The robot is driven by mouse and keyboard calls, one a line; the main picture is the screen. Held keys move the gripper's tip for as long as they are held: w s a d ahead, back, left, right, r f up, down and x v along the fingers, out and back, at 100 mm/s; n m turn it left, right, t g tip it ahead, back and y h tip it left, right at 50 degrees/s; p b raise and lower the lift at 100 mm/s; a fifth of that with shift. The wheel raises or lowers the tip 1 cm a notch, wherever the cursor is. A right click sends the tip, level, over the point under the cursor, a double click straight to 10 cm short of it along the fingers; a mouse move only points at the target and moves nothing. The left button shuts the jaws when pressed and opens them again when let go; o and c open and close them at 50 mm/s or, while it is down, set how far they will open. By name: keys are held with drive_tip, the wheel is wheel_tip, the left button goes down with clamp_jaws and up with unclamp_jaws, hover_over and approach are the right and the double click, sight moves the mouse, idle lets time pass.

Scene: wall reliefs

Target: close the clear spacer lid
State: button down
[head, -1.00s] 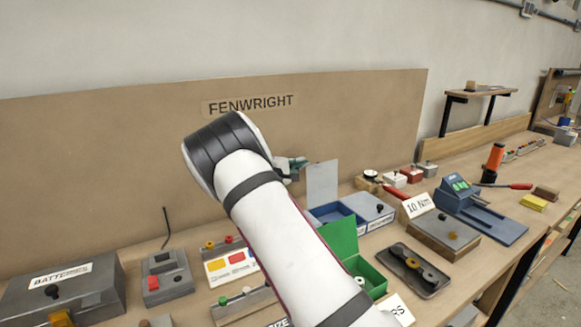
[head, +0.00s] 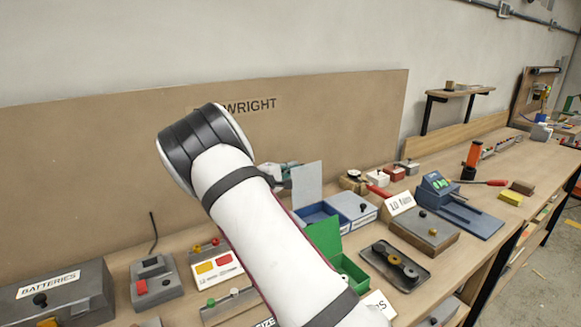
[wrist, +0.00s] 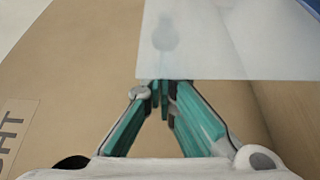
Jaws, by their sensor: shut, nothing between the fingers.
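The clear spacer lid (head: 308,184) is a pale, see-through panel standing upright, open, on the left part of a blue box (head: 345,229). In the wrist view the lid (wrist: 215,45) fills the upper right, and a dim round shape shows through it. My gripper (head: 285,174) is beside the lid's left edge in the head view, at about the height of its upper half. In the wrist view its teal fingers (wrist: 163,84) are shut and empty, with the tips at the lid's near edge. I cannot tell whether they touch it.
The box's right part has a grey lid with a black knob (head: 362,208). A green box with a raised lid (head: 327,247) stands in front. A dark tray (head: 396,264) and a torque tester (head: 445,200) are to the right. The brown backboard (head: 80,170) rises behind.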

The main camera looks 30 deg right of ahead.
sight(303, 170)
drive_tip(key=s+m+p, duration=0.1)
drive_tip(key=s+p, duration=0.1)
drive_tip(key=s+r+m+h+p, duration=0.1)
drive_tip(key=s+m+p, duration=0.1)
drive_tip(key=s+m+h+p, duration=0.1)
drive_tip(key=s+m, duration=0.1)
drive_tip(key=shift+s+d+r+t+p, duration=0.1)
drive_tip(key=shift+s+r+t+p, duration=0.1)
drive_tip(key=shift+s+t+p, duration=0.15)
drive_tip(key=s+f+m+g+h+p, duration=0.1)
drive_tip(key=s+f+m+h+p, duration=0.1)
drive_tip(key=s+m+p, duration=0.3)
drive_tip(key=shift+s+d+f+m+g+h+p, duration=0.15)
drive_tip(key=shift+s+f+m+g+h+p, duration=0.2)
drive_tip(key=shift+s+f+m, duration=0.8)
drive_tip(key=shift+s+r, duration=0.25)
drive_tip(key=shift+s, duration=0.1)
